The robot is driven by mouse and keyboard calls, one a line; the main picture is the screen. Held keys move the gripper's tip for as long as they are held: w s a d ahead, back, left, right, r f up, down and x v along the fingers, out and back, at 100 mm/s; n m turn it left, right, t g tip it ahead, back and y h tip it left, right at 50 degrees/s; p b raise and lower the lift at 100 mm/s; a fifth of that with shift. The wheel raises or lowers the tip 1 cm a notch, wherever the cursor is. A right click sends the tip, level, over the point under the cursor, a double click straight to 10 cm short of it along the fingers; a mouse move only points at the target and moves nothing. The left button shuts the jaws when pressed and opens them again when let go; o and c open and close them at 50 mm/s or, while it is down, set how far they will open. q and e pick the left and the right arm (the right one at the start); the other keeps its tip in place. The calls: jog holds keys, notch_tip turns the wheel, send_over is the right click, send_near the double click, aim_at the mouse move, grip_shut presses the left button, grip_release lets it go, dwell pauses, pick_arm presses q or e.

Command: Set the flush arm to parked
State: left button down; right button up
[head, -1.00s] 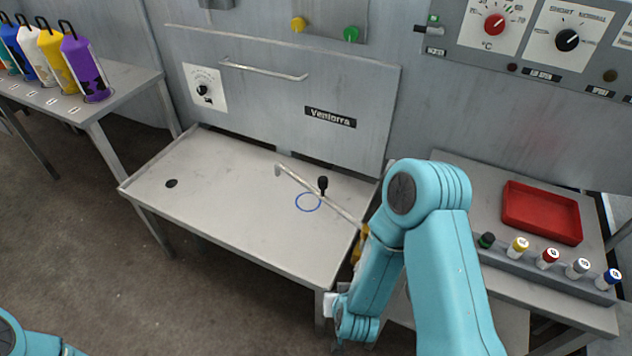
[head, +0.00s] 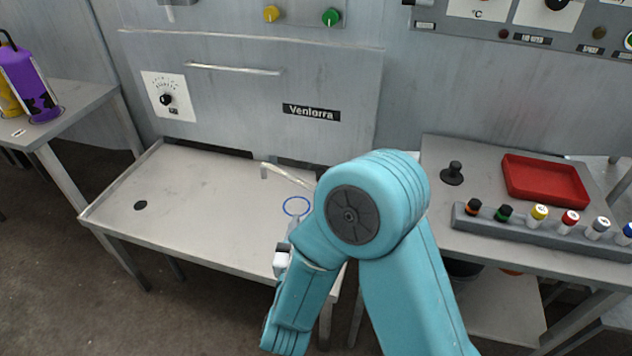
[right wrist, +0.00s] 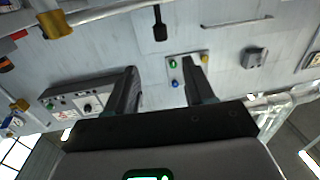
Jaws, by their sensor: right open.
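The flush arm, a pale thin pipe (head: 285,174) with a bent end, reaches over the back of the metal table. The rest of it is hidden behind my right arm in the head view. In the right wrist view the pipe (right wrist: 105,11) shows at the top, with its brass-coloured pivot (right wrist: 56,23) at left and its black handle (right wrist: 158,22). A blue ring (head: 297,206) is marked on the table near the pipe. My right gripper (right wrist: 160,72) is open and empty, apart from the handle; the head view mostly hides it. My left gripper is out of view.
The table (head: 190,215) is bare around a dark drain hole (head: 140,205). At right, a bench carries a red tray (head: 545,180), a black knob (head: 452,172) and a rack (head: 540,232) of several capped vials. A purple bottle (head: 38,95) stands on the left bench.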

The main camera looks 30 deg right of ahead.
jog(key=p+x, duration=0.1)
jog(key=x, duration=1.5)
jog(key=shift+w+f, duration=0.1)
jog(key=shift+w, duration=0.1)
grip_shut()
